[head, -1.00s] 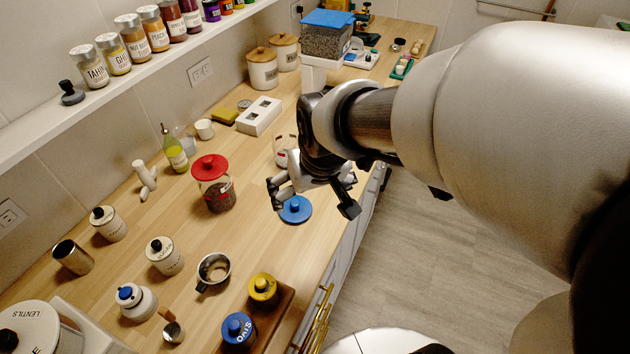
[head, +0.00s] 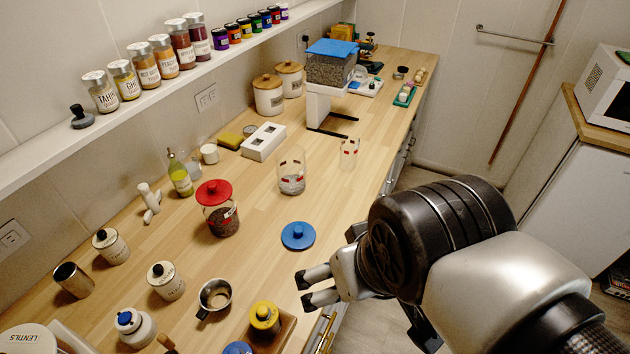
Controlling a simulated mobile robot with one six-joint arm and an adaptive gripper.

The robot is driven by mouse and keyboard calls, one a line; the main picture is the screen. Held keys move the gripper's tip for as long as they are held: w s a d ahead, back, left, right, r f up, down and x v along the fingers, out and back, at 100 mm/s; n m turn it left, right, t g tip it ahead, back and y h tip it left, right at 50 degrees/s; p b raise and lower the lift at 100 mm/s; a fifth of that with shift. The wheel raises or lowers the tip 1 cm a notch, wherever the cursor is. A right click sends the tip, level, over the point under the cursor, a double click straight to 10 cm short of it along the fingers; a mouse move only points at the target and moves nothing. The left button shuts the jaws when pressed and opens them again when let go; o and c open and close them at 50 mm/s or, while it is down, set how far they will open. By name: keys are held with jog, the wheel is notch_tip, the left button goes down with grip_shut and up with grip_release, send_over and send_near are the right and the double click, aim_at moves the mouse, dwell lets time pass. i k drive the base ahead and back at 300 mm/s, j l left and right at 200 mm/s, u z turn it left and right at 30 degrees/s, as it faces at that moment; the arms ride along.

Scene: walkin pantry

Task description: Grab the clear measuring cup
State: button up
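A clear cup with red marks (head: 349,153), which looks like the measuring cup, stands upright on the wooden counter at the middle right. A clear open jar (head: 291,172) with red marks and some contents at its bottom stands to its left. My gripper (head: 302,291) is nearer the camera, by the counter's front edge, below the blue lid and well apart from the clear cup. Its two fingers point left, with a gap between them, and nothing shows between them.
A blue lid (head: 298,237) lies between my gripper and the clear jar. A red-lidded jar (head: 218,208), a metal cup (head: 215,297) and a yellow-lidded jar (head: 265,317) stand to the left. A white stand (head: 319,107) is behind. Bare counter lies around the clear cup.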

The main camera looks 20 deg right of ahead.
aim_at(349, 144)
jog(key=i+l+u, duration=0.2)
jog(key=l, duration=0.2)
jog(key=i+l+u, duration=0.2)
jog(key=l, duration=0.25)
jog(key=l+u, duration=0.25)
jog(key=l, duration=0.2)
jog(key=i+l+u, duration=0.2)
jog(key=l, duration=0.3)
jog(key=k, duration=0.1)
